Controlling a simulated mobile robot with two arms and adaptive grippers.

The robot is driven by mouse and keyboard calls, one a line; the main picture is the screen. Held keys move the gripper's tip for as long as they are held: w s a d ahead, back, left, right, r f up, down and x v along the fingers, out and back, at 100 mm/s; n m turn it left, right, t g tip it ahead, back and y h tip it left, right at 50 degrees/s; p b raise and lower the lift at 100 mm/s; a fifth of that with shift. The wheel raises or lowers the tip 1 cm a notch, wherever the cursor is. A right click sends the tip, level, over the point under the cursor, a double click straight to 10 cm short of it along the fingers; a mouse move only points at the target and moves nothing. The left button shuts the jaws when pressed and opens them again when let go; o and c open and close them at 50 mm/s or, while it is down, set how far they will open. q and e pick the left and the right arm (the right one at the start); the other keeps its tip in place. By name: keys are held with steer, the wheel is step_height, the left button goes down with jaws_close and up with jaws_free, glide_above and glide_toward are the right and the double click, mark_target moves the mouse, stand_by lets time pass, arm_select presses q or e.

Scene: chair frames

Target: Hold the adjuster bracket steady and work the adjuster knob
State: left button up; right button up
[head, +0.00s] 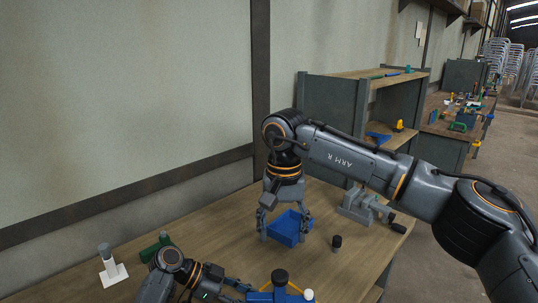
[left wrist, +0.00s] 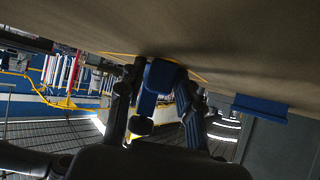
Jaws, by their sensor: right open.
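The adjuster bracket (head: 262,296) is a blue piece at the bottom edge of the head view. The black-topped adjuster knob (head: 280,277) stands on it, with a white-topped post beside it. In the left wrist view the blue bracket (left wrist: 161,75) sits between my left fingers, which press close on both sides, with a black knob (left wrist: 140,125) near them. My left gripper (head: 236,289) reaches it from the left and seems shut on it. My right gripper (head: 285,230) is open and points down around or just in front of a blue bin, away from the knob.
The blue bin (head: 287,229) stands on the wooden table (head: 215,235). A small black peg (head: 337,243) and a grey vise (head: 358,205) are to its right. A white stand (head: 111,268) and green cylinder (head: 156,246) are at left. Shelves (head: 357,88) stand behind.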

arm_select(q)
steer(key=shift+o, duration=0.6)
steer(key=shift+w, duration=0.1)
steer(key=shift+r, duration=0.1)
steer(key=shift+a+r, duration=0.15)
steer(key=shift+r, duration=0.05)
steer(key=v, duration=0.7)
steer(key=shift+f, duration=0.1)
